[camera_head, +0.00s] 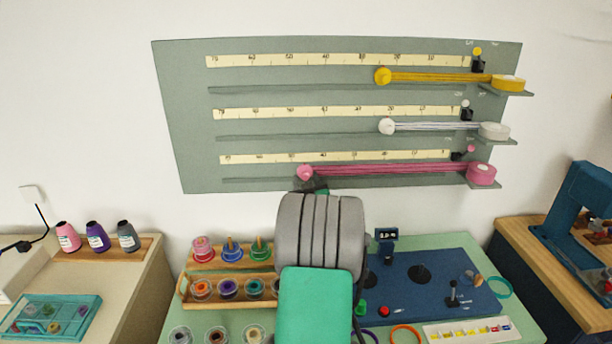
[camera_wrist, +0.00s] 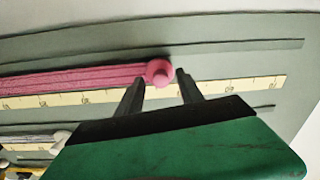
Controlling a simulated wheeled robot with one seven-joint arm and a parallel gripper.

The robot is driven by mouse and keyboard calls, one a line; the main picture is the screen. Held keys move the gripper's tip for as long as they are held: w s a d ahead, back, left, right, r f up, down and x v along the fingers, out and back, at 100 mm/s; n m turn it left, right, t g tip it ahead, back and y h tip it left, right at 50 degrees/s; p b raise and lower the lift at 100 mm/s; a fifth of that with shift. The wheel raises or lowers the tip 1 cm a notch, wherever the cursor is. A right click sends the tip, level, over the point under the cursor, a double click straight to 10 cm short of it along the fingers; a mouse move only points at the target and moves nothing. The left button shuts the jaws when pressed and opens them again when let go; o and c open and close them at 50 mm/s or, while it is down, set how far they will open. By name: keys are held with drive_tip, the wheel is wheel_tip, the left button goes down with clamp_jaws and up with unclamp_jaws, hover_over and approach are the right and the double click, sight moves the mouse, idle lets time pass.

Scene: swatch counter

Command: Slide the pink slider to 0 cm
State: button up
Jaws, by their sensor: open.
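The pink slider (camera_head: 305,172) is a round pink knob on the lowest track of the grey-green wall panel (camera_head: 350,90). A pink ribbon (camera_head: 390,169) runs from it right to a pink spool (camera_head: 481,174). The knob stands below a cream scale (camera_head: 240,159), around the middle of its length; the small numbers are hard to read. In the wrist view the pink knob (camera_wrist: 160,73) lies between the two dark fingertips of my open gripper (camera_wrist: 161,78). Whether either finger touches it I cannot tell. In the head view my arm hides most of the gripper.
Above are a white slider (camera_head: 387,126) and a yellow slider (camera_head: 383,76), each on its own track with ribbon and spool. Small pink (camera_head: 471,148) and yellow (camera_head: 477,51) knobs sit near the right ends. Below, a counter holds thread bobbins (camera_head: 228,287) and a blue control board (camera_head: 440,280).

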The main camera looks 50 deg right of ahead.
drive_tip(key=shift+w+d, duration=0.25)
drive_tip(key=shift+d, duration=0.05)
clamp_jaws()
idle(0.3)
idle(1.0)
